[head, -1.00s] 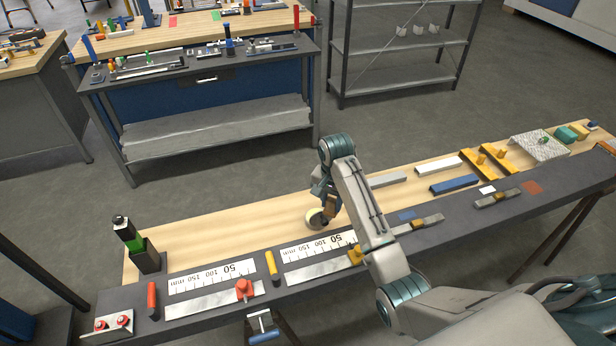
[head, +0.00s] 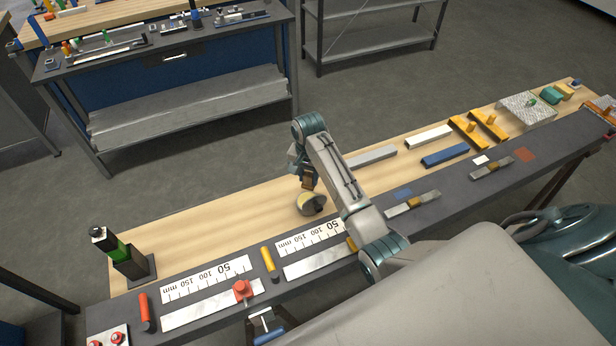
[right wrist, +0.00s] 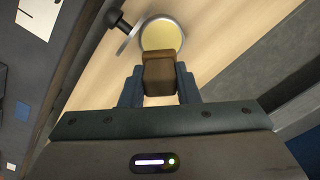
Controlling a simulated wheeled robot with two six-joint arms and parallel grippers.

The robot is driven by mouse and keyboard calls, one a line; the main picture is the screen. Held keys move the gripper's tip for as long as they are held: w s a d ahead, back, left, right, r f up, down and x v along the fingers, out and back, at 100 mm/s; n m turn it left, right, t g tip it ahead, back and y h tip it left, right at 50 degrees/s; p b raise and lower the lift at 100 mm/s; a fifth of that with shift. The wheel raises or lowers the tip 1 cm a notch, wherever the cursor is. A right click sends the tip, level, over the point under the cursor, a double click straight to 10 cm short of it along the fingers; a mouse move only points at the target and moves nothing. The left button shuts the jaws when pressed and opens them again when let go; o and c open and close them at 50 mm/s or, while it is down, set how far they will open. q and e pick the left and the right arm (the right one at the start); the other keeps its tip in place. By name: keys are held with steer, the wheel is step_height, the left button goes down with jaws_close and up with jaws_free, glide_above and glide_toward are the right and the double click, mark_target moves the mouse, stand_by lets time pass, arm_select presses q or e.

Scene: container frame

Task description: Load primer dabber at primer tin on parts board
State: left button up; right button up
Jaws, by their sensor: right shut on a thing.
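The primer tin (head: 305,206) is a small round tin with cream-yellow contents, on the wooden strip of the parts board. It also shows in the right wrist view (right wrist: 163,36). Its lid (right wrist: 129,36), with a black knob, stands tilted beside it. My right gripper (head: 309,180) is shut on a brown block-like piece, apparently the primer dabber (right wrist: 159,75). The dabber is just behind the tin in the head view. In the right wrist view its far end overlaps the tin's near rim; I cannot tell whether they touch. My left gripper is out of view.
A green and black upright tool (head: 121,252) stands at the board's left end. Rulers, a red knob (head: 242,290) and a yellow handle (head: 269,259) lie along the front. Grey, white and blue bars (head: 445,155) lie to the right. The wood left of the tin is clear.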

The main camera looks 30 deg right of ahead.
mark_target(308, 187)
steer(key=shift+w+f, duration=0.15)
steer(key=shift+f, duration=0.65)
steer(key=shift+w+f, duration=0.1)
steer(key=shift+f, duration=0.65)
step_height(308, 187, down, 2)
steer(key=shift+s+f, duration=0.15)
steer(key=shift+f, duration=1)
steer(key=shift+f, duration=0.45)
steer(key=shift+f, duration=0.1)
stand_by(0.5)
steer(key=shift+r, duration=3.55)
steer(key=shift+r, duration=0.1)
